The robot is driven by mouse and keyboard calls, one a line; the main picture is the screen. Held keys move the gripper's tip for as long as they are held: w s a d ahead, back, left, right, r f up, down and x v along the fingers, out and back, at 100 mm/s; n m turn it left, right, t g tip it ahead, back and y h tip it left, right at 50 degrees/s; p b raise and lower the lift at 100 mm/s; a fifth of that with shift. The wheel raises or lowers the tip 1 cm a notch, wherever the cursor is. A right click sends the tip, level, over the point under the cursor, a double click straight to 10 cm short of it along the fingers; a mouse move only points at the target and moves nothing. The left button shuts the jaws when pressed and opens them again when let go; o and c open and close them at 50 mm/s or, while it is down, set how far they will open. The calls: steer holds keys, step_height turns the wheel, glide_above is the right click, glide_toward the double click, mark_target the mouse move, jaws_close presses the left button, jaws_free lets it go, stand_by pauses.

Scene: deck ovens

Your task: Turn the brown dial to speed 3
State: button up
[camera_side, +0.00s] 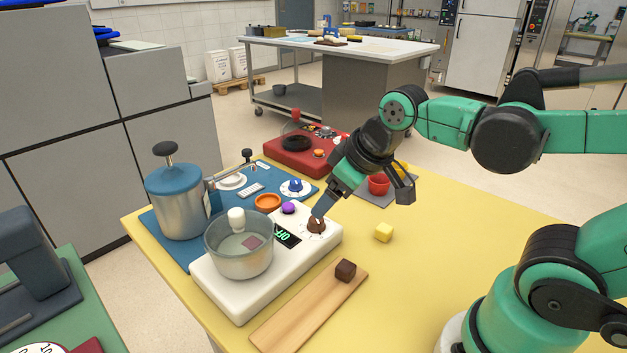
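The brown dial (316,227) sits on the right part of a white appliance base (254,295), with small marks around it. A small black display (287,235) beside it shows green characters that look like "OFF".
A wooden board (308,312) with a dark brown cube (345,270) lies in front.

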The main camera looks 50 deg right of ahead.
mark_target(316, 223)
steer(key=w+d+f+n+g, duration=0.1)
steer(key=w+n+g, duration=0.1)
steer(key=n, duration=0.1)
steer(key=w+d+f+n+g, duration=0.1)
steer(key=w+n, duration=0.1)
steer(key=n, duration=0.2)
steer(key=w+d+f+n+g, duration=0.1)
steer(key=w+n+g, duration=0.1)
steer(key=n, duration=0.1)
steer(key=shift+d+f+g, duration=0.1)
steer(key=shift+f+g, duration=0.15)
steer(key=shift+g, duration=0.05)
steer(key=shift+w+d+f+n, duration=0.1)
steer(key=shift+w+f+n, duration=0.1)
steer(key=shift+n, duration=0.4)
steer(key=shift+f, duration=2.95)
jaws_close()
